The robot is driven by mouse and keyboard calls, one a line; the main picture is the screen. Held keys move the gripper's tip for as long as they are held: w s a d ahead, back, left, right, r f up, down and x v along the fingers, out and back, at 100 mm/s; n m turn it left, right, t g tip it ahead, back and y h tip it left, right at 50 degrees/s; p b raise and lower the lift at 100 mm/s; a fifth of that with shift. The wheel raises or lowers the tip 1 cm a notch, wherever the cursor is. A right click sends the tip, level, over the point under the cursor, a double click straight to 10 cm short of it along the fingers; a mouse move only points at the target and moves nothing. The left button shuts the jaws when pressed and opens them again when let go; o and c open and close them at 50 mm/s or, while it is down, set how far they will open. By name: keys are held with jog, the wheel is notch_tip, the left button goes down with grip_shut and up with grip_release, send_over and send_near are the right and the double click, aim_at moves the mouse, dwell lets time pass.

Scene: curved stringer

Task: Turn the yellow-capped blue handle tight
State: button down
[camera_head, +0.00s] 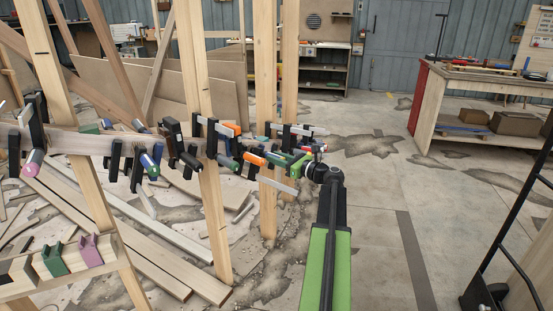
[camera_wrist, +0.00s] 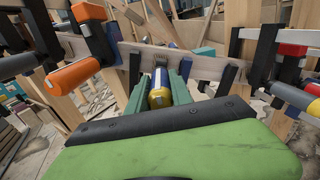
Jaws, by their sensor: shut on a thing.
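The yellow-capped blue handle (camera_wrist: 160,92) is in the middle of the wrist view, its yellow cap facing the camera. My gripper (camera_wrist: 159,86) has its two green fingers on either side of the handle, shut on it. Behind the handle, a dark clamp bar stands against the wooden curved stringer (camera_wrist: 205,68). In the head view my gripper (camera_head: 304,165) is at the right end of the row of clamps on the stringer (camera_head: 75,143). I cannot make out the handle there; my gripper and neighbouring clamps crowd the spot.
More clamps line the stringer, and wooden posts (camera_head: 266,100) rise behind. A workbench (camera_head: 485,85) stands at the right. The floor between is mostly clear.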

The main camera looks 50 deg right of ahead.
dwell(0.4)
jog(key=c, duration=1.1)
grip_release()
jog(key=shift+c, duration=0.2)
jog(key=s+d, duration=0.2)
jog(key=s, duration=1.5)
jog(key=shift+d, duration=0.15)
jog(key=shift+s, duration=0.1)
